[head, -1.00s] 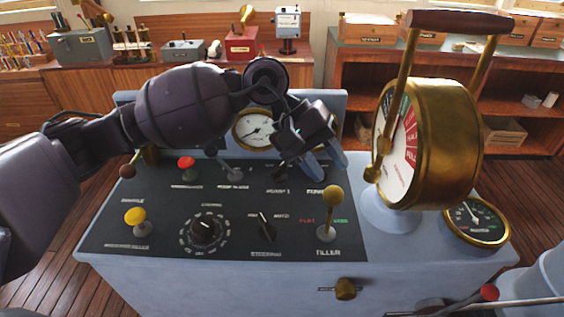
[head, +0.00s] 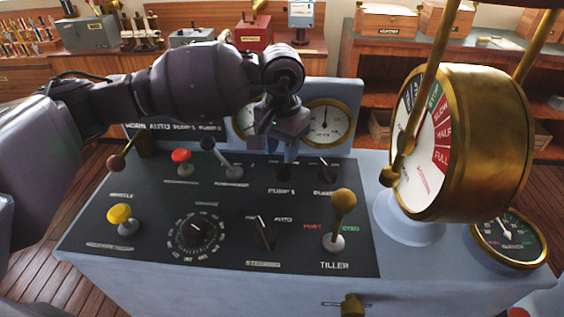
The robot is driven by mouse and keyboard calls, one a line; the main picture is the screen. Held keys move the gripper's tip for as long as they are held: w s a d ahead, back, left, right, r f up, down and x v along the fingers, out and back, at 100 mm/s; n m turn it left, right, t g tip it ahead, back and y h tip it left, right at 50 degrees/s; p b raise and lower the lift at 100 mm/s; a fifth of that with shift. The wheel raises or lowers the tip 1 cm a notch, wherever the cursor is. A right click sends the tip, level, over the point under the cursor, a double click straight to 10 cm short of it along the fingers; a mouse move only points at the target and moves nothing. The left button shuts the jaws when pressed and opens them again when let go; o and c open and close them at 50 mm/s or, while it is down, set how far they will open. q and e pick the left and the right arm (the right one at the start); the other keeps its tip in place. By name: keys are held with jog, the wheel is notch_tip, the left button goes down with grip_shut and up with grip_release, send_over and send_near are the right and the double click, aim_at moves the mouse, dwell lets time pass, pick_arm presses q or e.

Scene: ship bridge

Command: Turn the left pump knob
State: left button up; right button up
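The left pump knob (head: 283,171), labelled PUMP 1, is a small dark knob on the black console panel, partly hidden under my gripper. The right pump knob (head: 325,172) stands just to its right and is clear. My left gripper (head: 285,153) points down right above the left pump knob, with its blue fingertips at or just over it. I cannot tell whether they touch it, or how far apart the fingers are. My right gripper is not in view.
Two round gauges stand behind the knobs; the right one (head: 327,121) is clear. A lever with a red ball (head: 181,156), a grey-tipped lever (head: 208,144) and the brass tiller lever (head: 342,203) stand nearby. The large brass telegraph (head: 470,145) rises on the right.

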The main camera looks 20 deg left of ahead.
aim_at(281, 166)
pick_arm(q)
jog(key=shift+f, duration=2.1)
grip_shut()
